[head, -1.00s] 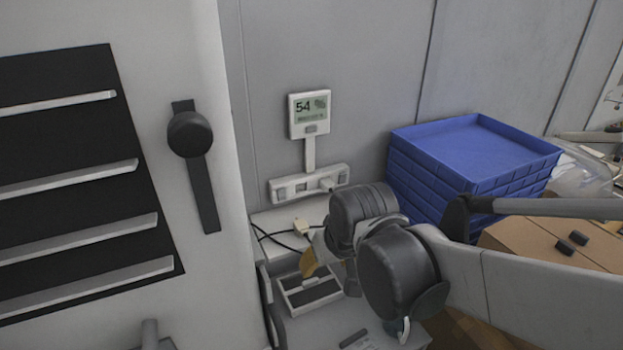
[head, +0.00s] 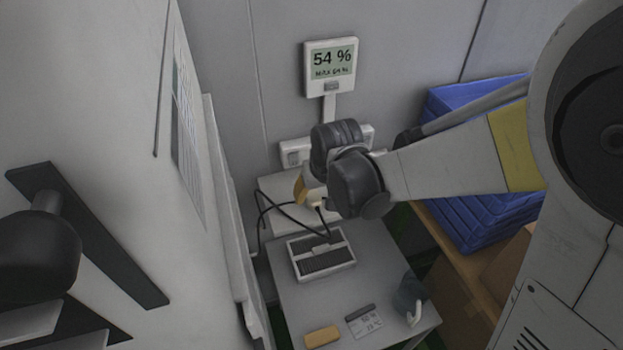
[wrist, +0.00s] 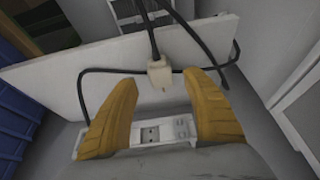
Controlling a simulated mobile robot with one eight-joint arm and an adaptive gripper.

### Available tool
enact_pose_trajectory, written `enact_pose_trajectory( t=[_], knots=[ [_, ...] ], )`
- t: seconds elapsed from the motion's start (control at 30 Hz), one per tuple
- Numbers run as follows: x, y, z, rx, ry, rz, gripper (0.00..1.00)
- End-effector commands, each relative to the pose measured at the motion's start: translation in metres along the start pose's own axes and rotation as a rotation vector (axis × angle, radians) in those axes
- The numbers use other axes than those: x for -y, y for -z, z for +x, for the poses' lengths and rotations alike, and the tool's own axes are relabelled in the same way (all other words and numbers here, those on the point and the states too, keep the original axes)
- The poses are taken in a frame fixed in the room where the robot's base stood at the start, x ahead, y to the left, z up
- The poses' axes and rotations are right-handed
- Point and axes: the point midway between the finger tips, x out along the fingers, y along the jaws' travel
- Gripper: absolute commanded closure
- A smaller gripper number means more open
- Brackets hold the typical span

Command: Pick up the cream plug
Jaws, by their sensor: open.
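The cream plug (wrist: 159,73) shows in the wrist view on a black cable, just beyond and between my fingertips. In the head view a small part of the plug (head: 318,206) shows beside my gripper (head: 302,190), whose wrist hides much of that area. My gripper (wrist: 162,108) has two yellow-orange fingers spread wide, with nothing between them. I cannot tell the exact height between the fingertips and the plug.
A white socket strip (wrist: 190,125) shows between the fingers, and also on the wall (head: 294,150). A white-framed device (head: 322,258), yellow block (head: 322,337) and grey mug (head: 411,293) stand on the table (head: 375,265). Blue trays (head: 470,225) stand right.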

Motion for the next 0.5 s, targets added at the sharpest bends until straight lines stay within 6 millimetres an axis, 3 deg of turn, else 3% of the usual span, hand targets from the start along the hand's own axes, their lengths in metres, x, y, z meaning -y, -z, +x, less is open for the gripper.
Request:
enact_pose_trajectory(
  t=[0.2,0.43,0.47,0.5],
  knots=[
    [0.002,-0.001,0.038,0.000,0.000,0.000,0.42],
    [0.002,0.000,0.040,0.000,0.000,0.000,0.42],
    [0.002,0.000,0.040,0.000,0.000,0.000,0.44],
    [0.002,0.000,0.040,0.000,0.000,0.000,0.56]
  ],
)
